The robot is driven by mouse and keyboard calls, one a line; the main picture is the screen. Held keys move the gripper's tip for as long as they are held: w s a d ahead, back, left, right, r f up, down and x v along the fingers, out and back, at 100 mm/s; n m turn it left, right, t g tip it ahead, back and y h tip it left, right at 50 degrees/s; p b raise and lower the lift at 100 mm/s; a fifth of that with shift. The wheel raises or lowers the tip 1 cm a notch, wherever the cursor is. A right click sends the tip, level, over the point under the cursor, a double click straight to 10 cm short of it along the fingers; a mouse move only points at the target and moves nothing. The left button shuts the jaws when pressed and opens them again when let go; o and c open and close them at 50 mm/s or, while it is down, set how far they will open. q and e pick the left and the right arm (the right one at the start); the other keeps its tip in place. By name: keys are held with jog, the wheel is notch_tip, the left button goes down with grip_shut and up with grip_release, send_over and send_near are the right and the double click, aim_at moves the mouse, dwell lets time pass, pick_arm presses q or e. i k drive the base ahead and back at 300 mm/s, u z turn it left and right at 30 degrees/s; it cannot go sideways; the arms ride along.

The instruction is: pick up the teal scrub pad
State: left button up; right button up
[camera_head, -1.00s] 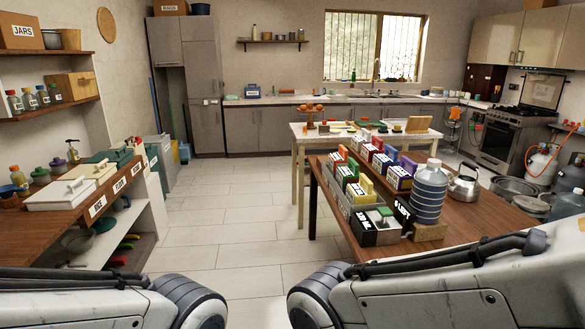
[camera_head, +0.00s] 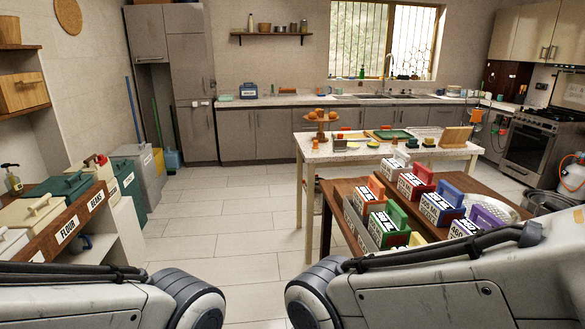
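I cannot pick out the teal scrub pad with certainty. A small flat teal item (camera_head: 225,98) lies at the left end of the back counter, but it is too small to name. The white table (camera_head: 345,152) in the middle holds a green tray (camera_head: 393,134) and several small yellow, green and orange items. Parts of both my arms cross the bottom of the head view. Neither gripper shows, so I cannot see their fingers.
A brown table (camera_head: 341,188) with several colored, labelled boxes stands at the right front. A wooden counter (camera_head: 75,222) with lidded bins runs along the left. Tiled floor (camera_head: 230,210) is clear between them. The back counter (camera_head: 280,100) spans the far wall.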

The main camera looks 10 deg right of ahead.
aim_at(412, 141)
jog(key=i, duration=9.85)
jog(key=z, duration=3.65)
jog(key=i, duration=0.2)
jog(key=u, duration=0.2)
